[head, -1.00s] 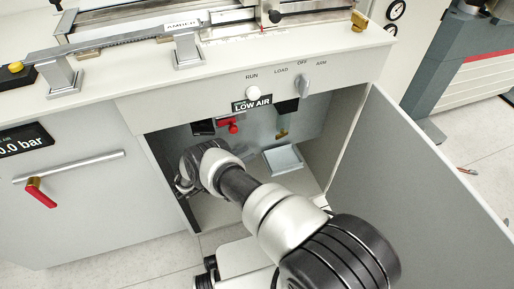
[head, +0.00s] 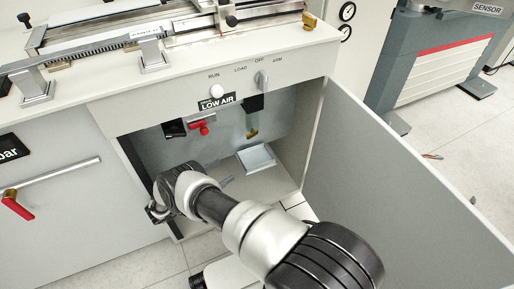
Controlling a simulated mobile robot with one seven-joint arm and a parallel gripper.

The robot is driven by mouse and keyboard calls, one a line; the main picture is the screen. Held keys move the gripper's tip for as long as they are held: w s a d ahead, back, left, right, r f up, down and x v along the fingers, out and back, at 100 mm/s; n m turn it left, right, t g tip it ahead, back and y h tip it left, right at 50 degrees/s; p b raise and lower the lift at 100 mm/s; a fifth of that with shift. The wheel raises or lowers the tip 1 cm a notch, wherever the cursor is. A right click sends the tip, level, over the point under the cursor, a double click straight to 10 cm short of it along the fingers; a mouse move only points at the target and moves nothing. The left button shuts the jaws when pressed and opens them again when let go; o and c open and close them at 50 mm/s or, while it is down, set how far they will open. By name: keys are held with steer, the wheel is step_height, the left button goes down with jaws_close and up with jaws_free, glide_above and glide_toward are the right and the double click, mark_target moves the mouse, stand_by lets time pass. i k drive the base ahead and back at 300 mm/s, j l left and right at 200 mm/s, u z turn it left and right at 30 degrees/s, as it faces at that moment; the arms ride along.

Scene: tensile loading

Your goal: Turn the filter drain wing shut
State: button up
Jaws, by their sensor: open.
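The small brass drain wing (head: 252,133) shows inside the open cabinet, below the dark filter body (head: 254,104) that hangs under the panel. It is too small to tell which way the wing is turned. My gripper (head: 155,213) is at the cabinet's lower left front edge, well to the left of the wing and lower in the picture. Its jaws are open and look empty; my wrist partly hides them. My gripper is apart from the wing.
A red-handled valve (head: 200,128) sits left of the filter. A grey tray (head: 256,158) lies below the wing. The open cabinet door (head: 400,180) bounds the right side. A LOW AIR sign (head: 217,101) and a selector knob (head: 261,79) are above the opening.

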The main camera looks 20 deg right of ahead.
mark_target(253, 133)
steer(key=k, duration=1.25)
